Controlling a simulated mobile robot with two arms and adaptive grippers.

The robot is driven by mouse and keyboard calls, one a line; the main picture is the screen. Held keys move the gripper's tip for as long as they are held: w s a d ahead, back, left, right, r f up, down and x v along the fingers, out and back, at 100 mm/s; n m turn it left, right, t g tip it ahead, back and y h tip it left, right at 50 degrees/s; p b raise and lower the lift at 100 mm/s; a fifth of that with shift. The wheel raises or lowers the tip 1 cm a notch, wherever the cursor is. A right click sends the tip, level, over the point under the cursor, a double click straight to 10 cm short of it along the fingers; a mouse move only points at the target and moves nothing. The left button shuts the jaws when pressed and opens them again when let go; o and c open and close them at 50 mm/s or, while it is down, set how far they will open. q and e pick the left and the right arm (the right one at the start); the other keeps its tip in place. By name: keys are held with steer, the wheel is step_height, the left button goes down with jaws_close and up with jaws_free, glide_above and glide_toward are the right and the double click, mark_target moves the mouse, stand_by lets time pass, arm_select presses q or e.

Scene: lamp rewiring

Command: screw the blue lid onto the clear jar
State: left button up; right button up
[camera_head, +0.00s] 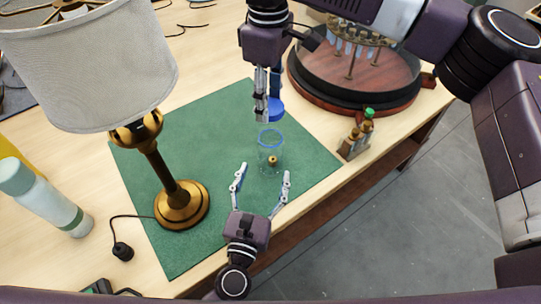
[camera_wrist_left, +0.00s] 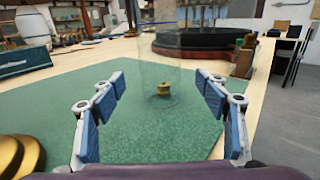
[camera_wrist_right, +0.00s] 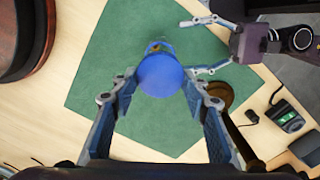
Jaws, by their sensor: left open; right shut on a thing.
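The clear jar (camera_head: 270,148) stands upright on the green mat (camera_head: 222,122) with a small brass piece (camera_head: 272,160) inside; the left wrist view shows the jar too (camera_wrist_left: 153,72). The blue lid (camera_head: 276,107) is in my right gripper (camera_head: 265,112), above the jar's rim and apparently apart from it. In the right wrist view the lid (camera_wrist_right: 161,77) sits between the fingertips and hides most of the jar. My left gripper (camera_head: 263,174) is open and empty, its fingers pointing at the jar from the near side, spread to either side of it.
A brass lamp (camera_head: 181,205) with a grey shade stands at the mat's left. A round dark-rimmed stand (camera_head: 356,75) is at the back right. A small wooden holder with bottles (camera_head: 355,140) stands right of the jar, near the table edge. The mat around the jar is clear.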

arm_select(q)
steer(key=x, duration=0.7)
steer(key=shift+w+d, duration=0.1)
steer(key=shift+w, duration=0.15)
steer(key=c, duration=1.7)
steer(key=shift+c, duration=0.6)
arm_select(e)
glide_above(269, 126)
steer(key=s, duration=0.2)
steer(key=shift+s+f, duration=0.1)
steer(key=shift+f, duration=2.4)
steer(key=shift+f, duration=0.1)
steer(key=shift+f, duration=0.8)
arm_select(q)
jaws_close()
arm_select(e)
steer(key=shift+f, duration=0.55)
